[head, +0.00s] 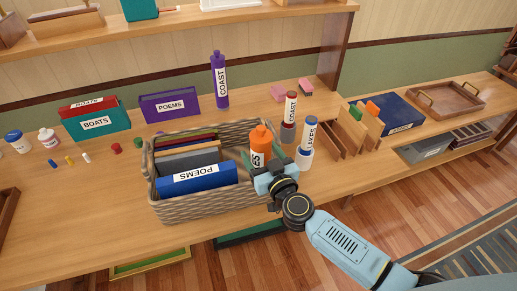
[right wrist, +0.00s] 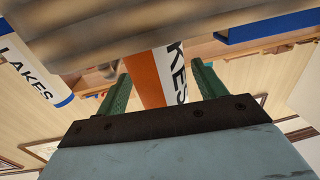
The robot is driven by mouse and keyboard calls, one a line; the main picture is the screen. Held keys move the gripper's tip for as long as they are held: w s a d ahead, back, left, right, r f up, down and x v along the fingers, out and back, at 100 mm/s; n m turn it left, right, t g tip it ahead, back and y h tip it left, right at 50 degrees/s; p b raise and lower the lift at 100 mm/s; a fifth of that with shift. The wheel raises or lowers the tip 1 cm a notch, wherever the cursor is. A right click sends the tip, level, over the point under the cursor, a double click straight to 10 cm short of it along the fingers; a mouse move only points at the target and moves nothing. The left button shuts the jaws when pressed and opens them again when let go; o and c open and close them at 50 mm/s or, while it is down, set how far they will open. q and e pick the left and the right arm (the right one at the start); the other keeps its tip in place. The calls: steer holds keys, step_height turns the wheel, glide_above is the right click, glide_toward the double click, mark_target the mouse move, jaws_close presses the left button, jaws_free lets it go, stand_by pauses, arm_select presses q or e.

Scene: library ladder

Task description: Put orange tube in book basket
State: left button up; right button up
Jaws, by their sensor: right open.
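The orange tube (head: 260,144), with a white label, stands nearly upright at the right end of the wicker book basket (head: 190,213). In the right wrist view the basket's wicker wall (right wrist: 90,25) hides one end of the orange tube (right wrist: 145,78), so that end appears to be inside. My right gripper (head: 271,176) is at the basket's right front corner. Its green fingers are open, one on each side of the tube with gaps showing. The gripper hides the tube's lower part in the head view. My left gripper is out of view.
A wooden file rack (head: 350,132) is farther right.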

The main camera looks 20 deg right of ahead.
steer(key=s+d+p, duration=0.1)
steer(key=s, duration=0.9)
steer(key=shift+d, duration=0.15)
steer(key=s+d+f+n+g, duration=0.15)
steer(key=s+f+g, duration=0.35)
steer(key=f, duration=1)
steer(key=s+d+f+g, duration=0.25)
steer(key=s+f, duration=0.45)
steer(key=f, duration=0.7)
steer(key=s+d+f+g+h, duration=0.1)
steer(key=s+f+g, duration=0.3)
steer(key=s, duration=0.9)
steer(key=s+d+f+g+h, duration=0.1)
steer(key=s+f+g, duration=0.4)
steer(key=s+f, duration=0.5)
steer(key=s+d, duration=0.1)
steer(key=s, duration=0.3)
steer(key=shift+d+m+h, duration=0.3)
steer(key=shift+m, duration=0.05)
steer(key=shift+w+r, duration=0.1)
